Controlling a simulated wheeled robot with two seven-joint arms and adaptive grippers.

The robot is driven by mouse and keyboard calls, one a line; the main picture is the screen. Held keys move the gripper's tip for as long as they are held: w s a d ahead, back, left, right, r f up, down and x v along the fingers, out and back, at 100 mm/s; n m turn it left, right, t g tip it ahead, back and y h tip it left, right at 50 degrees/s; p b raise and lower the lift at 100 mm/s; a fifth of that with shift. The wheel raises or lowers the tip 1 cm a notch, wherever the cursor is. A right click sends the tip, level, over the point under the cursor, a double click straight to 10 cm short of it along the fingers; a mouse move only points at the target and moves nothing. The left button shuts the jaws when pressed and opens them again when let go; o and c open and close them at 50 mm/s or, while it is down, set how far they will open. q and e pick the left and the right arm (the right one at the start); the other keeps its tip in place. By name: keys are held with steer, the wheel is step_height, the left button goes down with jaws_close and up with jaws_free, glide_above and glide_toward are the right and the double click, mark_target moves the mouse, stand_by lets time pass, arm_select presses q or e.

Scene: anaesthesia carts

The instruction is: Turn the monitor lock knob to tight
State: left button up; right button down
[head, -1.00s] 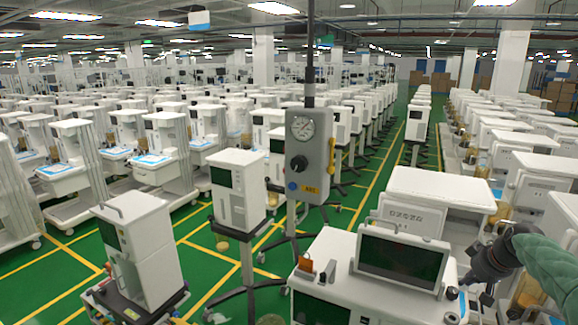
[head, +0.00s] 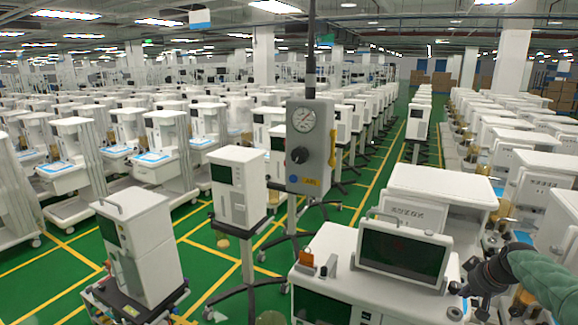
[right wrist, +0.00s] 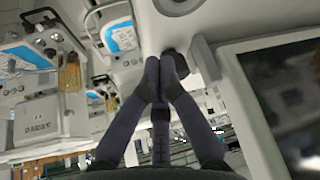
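The monitor (head: 403,252) is a white-framed flat screen with a dark face, tilted on top of the white cart (head: 335,270) at the front right. Its dark screen fills the right side of the right wrist view (right wrist: 285,100). My right gripper (head: 462,289) is beside the monitor's lower right corner. In the right wrist view its fingers (right wrist: 165,66) converge and their tips nearly meet. A small dark round part (right wrist: 181,66), perhaps the lock knob, is at the tips, partly hidden by them. I cannot tell whether the fingers touch it. My left gripper is not in view.
A grey gauge panel (head: 310,150) on a pole stands behind the monitor. An orange and a dark small part (head: 306,257) sit left of the monitor. More white carts (head: 440,185) stand close behind and to the right. Green floor (head: 385,160) shows in the aisle.

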steer(key=shift+w, duration=0.2)
stand_by(0.8)
steer(key=shift+a+b, duration=0.15)
steer(key=shift+b, duration=0.4)
stand_by(0.4)
steer(key=shift+s+b, duration=0.25)
steer(key=shift+b, duration=0.1)
step_height(320, 180, up, 6)
steer(key=p, duration=0.4)
steer(key=shift+s, duration=0.1)
